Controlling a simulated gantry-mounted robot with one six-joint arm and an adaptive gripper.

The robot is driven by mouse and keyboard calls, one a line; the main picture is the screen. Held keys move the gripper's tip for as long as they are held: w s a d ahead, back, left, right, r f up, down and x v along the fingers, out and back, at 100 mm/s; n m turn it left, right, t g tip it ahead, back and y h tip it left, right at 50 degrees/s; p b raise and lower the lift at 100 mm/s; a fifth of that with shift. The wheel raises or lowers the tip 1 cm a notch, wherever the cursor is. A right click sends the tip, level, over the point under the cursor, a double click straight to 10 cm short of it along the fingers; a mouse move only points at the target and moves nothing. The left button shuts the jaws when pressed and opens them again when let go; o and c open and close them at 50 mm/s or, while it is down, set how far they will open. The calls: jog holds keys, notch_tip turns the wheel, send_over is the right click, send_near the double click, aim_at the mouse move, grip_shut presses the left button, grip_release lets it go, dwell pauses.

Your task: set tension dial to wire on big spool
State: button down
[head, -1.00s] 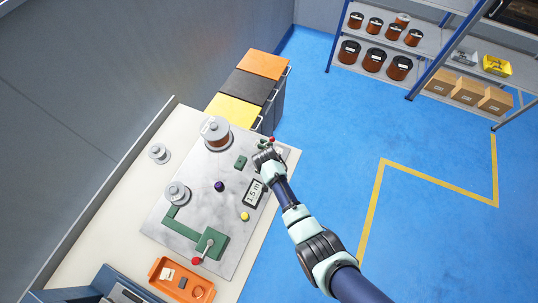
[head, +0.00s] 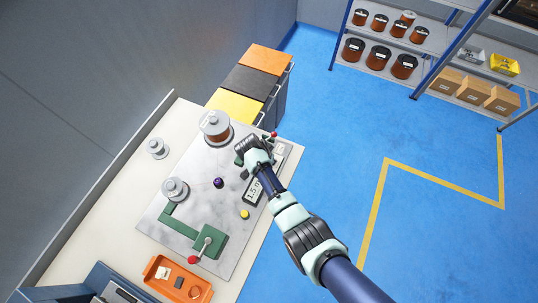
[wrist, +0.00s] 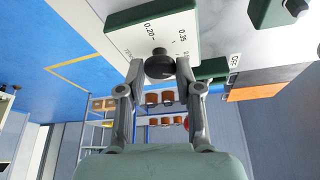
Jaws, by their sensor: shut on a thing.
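The tension dial (wrist: 160,64) is a dark round knob on a green block with a white scale plate (wrist: 165,38). The plate reads 0.20 and 0.35; its other marks are cut off or too small to read. My gripper (wrist: 158,72) has its fingers closed on either side of the knob. In the head view my gripper (head: 246,160) covers the dial. The big spool (head: 216,130), wound with copper wire, stands upright on the grey plate (head: 195,160), left of and above my gripper. It has a small white label that I cannot read.
A display (head: 254,190) reading 1.5 m lies beside my arm. A purple knob (head: 218,183), a yellow button (head: 245,214), a smaller spool (head: 175,189) and a red-knobbed crank (head: 205,246) are on the plate. An orange tray (head: 178,280) lies at the front.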

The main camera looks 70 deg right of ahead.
jog(key=shift+f, duration=0.15)
jog(key=c, duration=0.8)
grip_release()
jog(key=shift+o, duration=0.2)
jog(key=shift+r, duration=0.3)
jog(key=v, duration=1.1)
jog(key=shift+r, duration=0.3)
jog(key=shift+a, duration=0.15)
